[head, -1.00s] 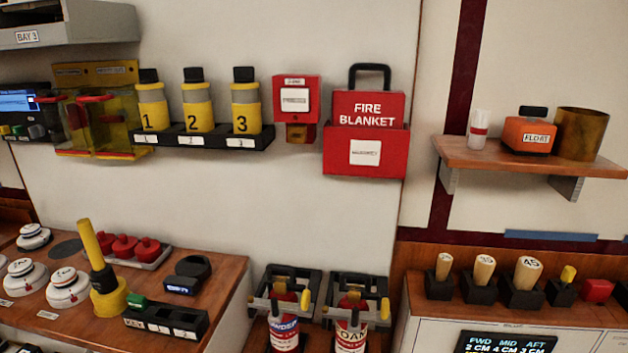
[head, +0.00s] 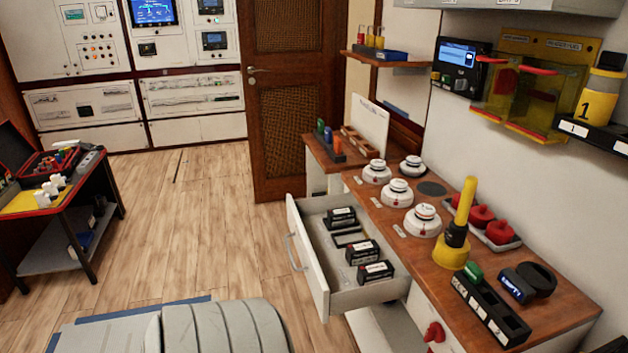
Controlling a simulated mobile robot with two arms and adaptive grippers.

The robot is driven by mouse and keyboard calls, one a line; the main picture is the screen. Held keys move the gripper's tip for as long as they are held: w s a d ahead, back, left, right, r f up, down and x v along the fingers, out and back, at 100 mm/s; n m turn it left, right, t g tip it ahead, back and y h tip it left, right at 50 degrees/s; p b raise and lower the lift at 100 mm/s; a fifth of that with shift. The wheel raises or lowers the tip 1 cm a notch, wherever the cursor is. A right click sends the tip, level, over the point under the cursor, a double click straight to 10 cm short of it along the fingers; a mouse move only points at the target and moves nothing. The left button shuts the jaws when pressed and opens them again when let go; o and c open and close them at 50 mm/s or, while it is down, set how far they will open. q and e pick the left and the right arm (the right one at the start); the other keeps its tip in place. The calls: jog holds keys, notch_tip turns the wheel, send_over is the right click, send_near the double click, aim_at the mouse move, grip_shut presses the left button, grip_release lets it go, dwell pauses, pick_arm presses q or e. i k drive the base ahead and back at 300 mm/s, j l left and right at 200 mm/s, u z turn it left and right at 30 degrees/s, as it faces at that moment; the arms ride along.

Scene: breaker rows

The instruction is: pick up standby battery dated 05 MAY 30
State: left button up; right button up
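Three dark blocks with small white labels, possibly the standby batteries, sit in an open drawer (head: 318,257) below the wooden counter. One block (head: 342,216) is at the back of the drawer. The second block (head: 363,251) and third block (head: 376,271) are nearer the front. A dark, empty-looking slot lies between the back block and the other two. The dates are too small to read, so I cannot tell which one says 05 MAY 30. Neither of my grippers is in view.
The counter (head: 545,285) holds white round detectors (head: 423,220), a yellow-handled tool (head: 457,235) and a black rack (head: 490,308). A table (head: 22,232) with cases stands left. A wooden door (head: 295,90) is behind. Wooden floor (head: 210,205) is clear left of the drawer.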

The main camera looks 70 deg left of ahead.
aim_at(374, 273)
jog(key=u, duration=1.6)
jog(key=i+j+z, duration=0.15)
jog(key=j+z, duration=0.25)
jog(key=i+j+z, duration=0.1)
jog(key=j+z, duration=0.65)
jog(key=i+l, duration=0.05)
jog(key=l, duration=0.05)
